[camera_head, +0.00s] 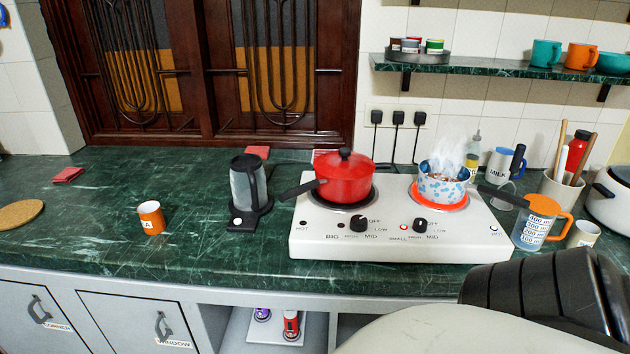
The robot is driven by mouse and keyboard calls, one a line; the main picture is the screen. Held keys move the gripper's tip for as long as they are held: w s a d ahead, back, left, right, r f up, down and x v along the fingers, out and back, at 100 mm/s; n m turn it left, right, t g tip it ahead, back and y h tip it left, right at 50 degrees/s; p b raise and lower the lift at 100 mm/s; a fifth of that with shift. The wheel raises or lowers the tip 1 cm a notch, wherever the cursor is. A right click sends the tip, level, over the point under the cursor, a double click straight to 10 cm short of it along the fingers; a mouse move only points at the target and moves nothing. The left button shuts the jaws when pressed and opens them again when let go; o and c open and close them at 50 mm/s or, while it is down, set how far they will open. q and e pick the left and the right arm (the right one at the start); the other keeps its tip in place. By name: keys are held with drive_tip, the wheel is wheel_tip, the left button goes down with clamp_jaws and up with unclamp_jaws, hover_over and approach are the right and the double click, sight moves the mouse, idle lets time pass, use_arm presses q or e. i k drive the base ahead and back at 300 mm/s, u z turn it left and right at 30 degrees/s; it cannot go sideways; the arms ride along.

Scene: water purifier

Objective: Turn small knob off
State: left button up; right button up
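The small knob (420,225) is a black knob on the right part of the front face of the white two-burner stove (310,247), near the labels SMALL and MID. A small red light shows to the left of it. The right burner (441,207) glows orange-red under a small blue-patterned pot (444,187), whose contents steam. The big knob (358,223) is a similar black knob to the left. A white and black part of my arm fills the lower right. No gripper fingers are visible, and nothing touches either knob.
A red lidded pot (345,178) stands on the left burner, which is dark. A kettle (249,184) stands left of the stove. An orange-handled measuring jug (537,222) stands close to its right side. The counter (200,240) in front is clear.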

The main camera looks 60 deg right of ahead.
sight(420, 226)
drive_tip(key=u, duration=0.9)
drive_tip(key=k, duration=1.25)
drive_tip(key=z, duration=0.65)
